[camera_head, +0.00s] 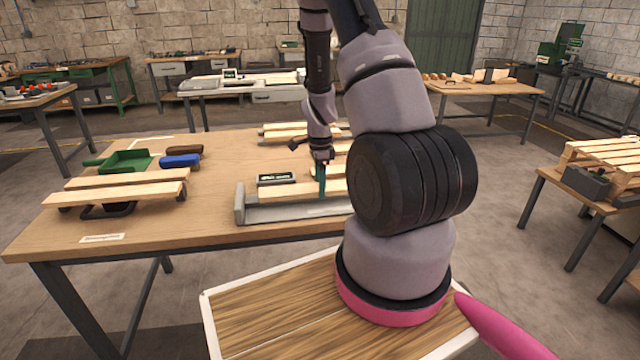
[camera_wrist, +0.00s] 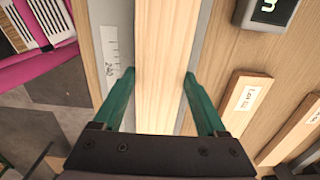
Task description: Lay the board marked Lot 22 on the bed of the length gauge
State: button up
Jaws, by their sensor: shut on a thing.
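My gripper (camera_head: 321,185) is over the length gauge, its green fingers astride a pale board (camera_wrist: 166,60) and shut on it across its width. The board also shows in the head view (camera_head: 288,196), lying lengthwise along the grey bed of the length gauge (camera_head: 290,214). I cannot tell whether it rests fully on the bed. No lot mark shows on its visible face. The gauge has an upright end stop (camera_head: 240,204) at its left, a printed scale (camera_wrist: 112,55) beside the board and a dark display box (camera_head: 276,179) behind.
Two labelled boards (camera_wrist: 244,105) (camera_wrist: 292,130) lie beside the gauge in the wrist view; their lot numbers are too small to read. More boards (camera_head: 125,180) rest on a dark stand at left, near a green scoop-like tray (camera_head: 122,161) and a blue object (camera_head: 180,161). Clear table lies between.

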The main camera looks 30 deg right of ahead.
jog(key=o, duration=1.5)
jog(key=shift+f, duration=0.1)
notch_tip(320, 180, up, 13)
notch_tip(320, 180, up, 8)
jog(key=f+n+t, duration=0.1)
jog(key=n+t, duration=0.1)
jog(key=n, duration=0.1)
send_over(312, 191)
jog(key=shift+s+a+r+n+t+y, duration=0.35)
jog(key=shift+s+a+r+n+t, duration=0.5)
jog(key=shift+s+a+r+n, duration=1.85)
jog(key=shift+s+a+r+n+t+y, duration=0.3)
jog(key=shift+s+a+r+n+t, duration=0.5)
jog(key=shift+s+r+n, duration=2.2)
jog(key=shift+s+a+r+n+t+y, duration=0.35)
jog(key=shift+s+a+r+n+t, duration=0.9)
jog(key=shift+s+r, duration=2.95)
